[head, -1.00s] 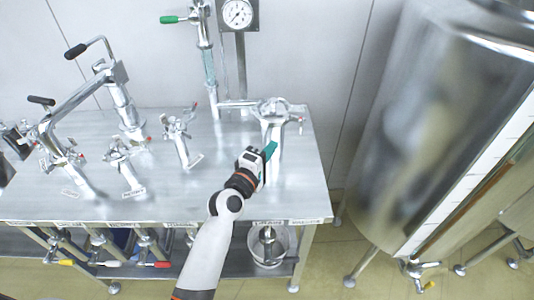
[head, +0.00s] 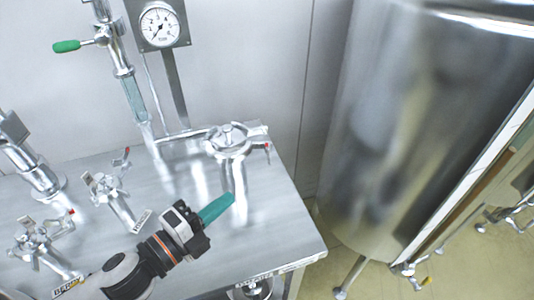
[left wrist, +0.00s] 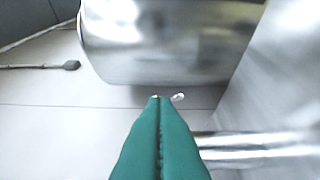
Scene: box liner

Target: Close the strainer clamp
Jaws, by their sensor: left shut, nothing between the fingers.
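The strainer (head: 238,178) is an upright shiny metal cylinder near the right end of the steel bench. Its lid and clamp ring (head: 228,140) are at the top, with a small red-tipped lever (head: 267,150) on the right side. I cannot tell from here whether the clamp is open or closed. My left gripper (head: 231,197) has teal fingers, shut and empty. Its tips appear just in front of the strainer's body, below the clamp; contact cannot be told. The left wrist view also shows the shut fingers (left wrist: 160,99). My right gripper is out of view.
The bench (head: 285,218) is bare right of the strainer. Small valve fittings (head: 110,195) stand to the left. A pressure gauge (head: 158,26) and green-handled pipe (head: 67,46) rise behind. A large metal tank (head: 400,120) stands right of the bench.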

